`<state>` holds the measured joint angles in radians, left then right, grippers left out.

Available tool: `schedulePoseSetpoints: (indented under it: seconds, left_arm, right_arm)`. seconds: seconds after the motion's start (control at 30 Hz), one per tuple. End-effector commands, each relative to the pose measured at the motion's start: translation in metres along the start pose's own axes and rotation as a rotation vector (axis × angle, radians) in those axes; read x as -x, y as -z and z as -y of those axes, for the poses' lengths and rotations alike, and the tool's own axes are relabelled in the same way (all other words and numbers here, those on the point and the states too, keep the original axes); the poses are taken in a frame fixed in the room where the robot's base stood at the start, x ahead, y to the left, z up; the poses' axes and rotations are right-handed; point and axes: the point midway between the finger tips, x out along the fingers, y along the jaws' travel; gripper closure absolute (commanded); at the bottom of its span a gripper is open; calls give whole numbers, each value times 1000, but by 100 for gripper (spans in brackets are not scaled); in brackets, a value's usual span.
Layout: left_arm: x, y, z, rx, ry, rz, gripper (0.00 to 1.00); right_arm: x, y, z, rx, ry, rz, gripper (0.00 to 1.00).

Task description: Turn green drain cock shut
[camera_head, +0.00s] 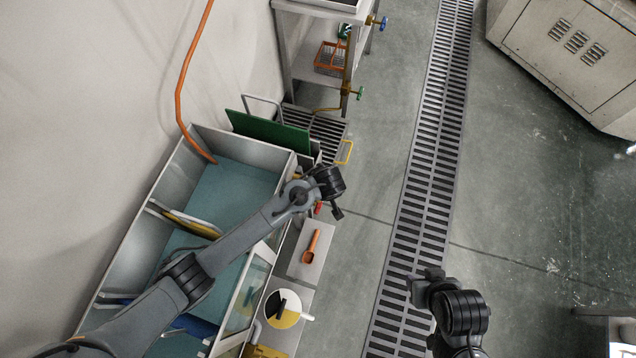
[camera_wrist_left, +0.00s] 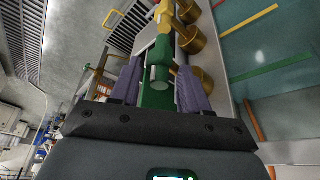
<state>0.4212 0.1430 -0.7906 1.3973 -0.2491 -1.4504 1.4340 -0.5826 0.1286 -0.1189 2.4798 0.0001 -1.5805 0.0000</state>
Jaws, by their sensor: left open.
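The green drain cock (camera_wrist_left: 160,72) shows in the left wrist view as a green handle on a brass fitting. It lies between the two fingers of my left gripper (camera_wrist_left: 160,85), which is open around it; I cannot tell whether either finger touches it. In the head view my left gripper (camera_head: 328,190) is at the right end of the tank and hides that cock. My right gripper (camera_head: 424,280) is over the floor grating, far from the cock; its jaws are too unclear to read.
Several brass cups (camera_wrist_left: 190,40) sit beside the cock. An orange scoop (camera_head: 311,246) and a round pot (camera_head: 283,309) are on the ledge. A shelf (camera_head: 300,60) has green (camera_head: 357,93) and blue (camera_head: 381,22) valves.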

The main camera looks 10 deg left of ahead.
Motion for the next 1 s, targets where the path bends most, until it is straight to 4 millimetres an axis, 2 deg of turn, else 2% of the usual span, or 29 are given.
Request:
schedulePoseSetpoints:
  seconds: [0.03,0.2,0.6,0.9,1.0]
  left_arm:
    - [-8,0,0,-1,2,0,55]
    - [-21,0,0,0,0,0,55]
    - [-25,0,0,0,0,0,55]
    - [-25,0,0,0,0,0,100]
    - [-25,0,0,0,1,1,100]
  right_arm:
    - [-3,0,0,0,1,-1,57]
    - [-6,-1,1,-3,3,-2,57]
    - [-6,0,4,-10,10,-5,57]
    - [-6,0,3,-9,9,-5,57]
    - [-6,0,3,-8,8,-5,57]
